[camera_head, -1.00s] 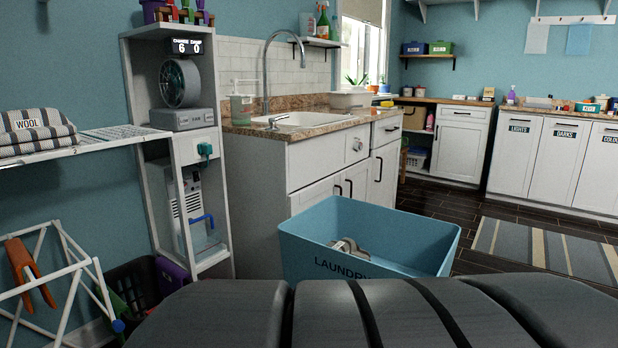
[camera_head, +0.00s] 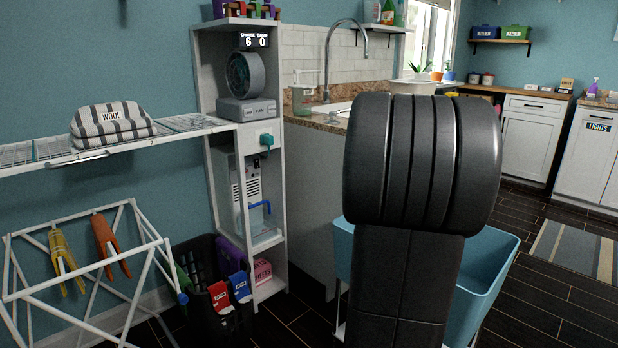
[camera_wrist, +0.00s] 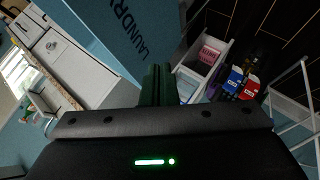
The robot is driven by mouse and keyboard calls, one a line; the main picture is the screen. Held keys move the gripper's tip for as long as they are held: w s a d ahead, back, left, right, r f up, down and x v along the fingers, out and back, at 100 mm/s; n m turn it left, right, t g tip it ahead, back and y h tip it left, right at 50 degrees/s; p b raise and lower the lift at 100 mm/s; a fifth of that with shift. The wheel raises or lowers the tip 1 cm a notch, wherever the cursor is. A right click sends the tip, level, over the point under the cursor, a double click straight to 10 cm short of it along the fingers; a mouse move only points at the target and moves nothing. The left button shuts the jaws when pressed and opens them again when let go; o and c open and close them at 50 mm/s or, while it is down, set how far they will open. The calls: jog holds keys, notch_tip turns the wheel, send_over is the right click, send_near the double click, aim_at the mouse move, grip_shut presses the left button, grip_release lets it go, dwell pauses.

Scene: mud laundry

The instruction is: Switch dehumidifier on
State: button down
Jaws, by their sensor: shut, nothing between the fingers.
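The white dehumidifier (camera_head: 246,180) stands in the middle compartment of a narrow shelf unit (camera_head: 280,215) in the head view. It has a vented front, a clear tank low down and a blue handle. In the head view my dark arm blocks sight of the gripper.
A blue laundry bin (camera_head: 490,265) stands behind my arm. A drying rack (camera_head: 90,255), a dark basket (camera_head: 215,320) and a wire shelf (camera_head: 30,160) crowd the left.

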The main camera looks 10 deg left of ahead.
jog(key=w+a+r+n+y+p, duration=0.3)
jog(key=w+a+n+y+p, duration=0.4)
jog(key=n, duration=0.8)
jog(key=shift+w+a+r+n+y, duration=0.35)
jog(key=shift+w+a+y, duration=0.6)
jog(key=shift+a+y, duration=1.1)
jog(key=shift+r, duration=0.1)
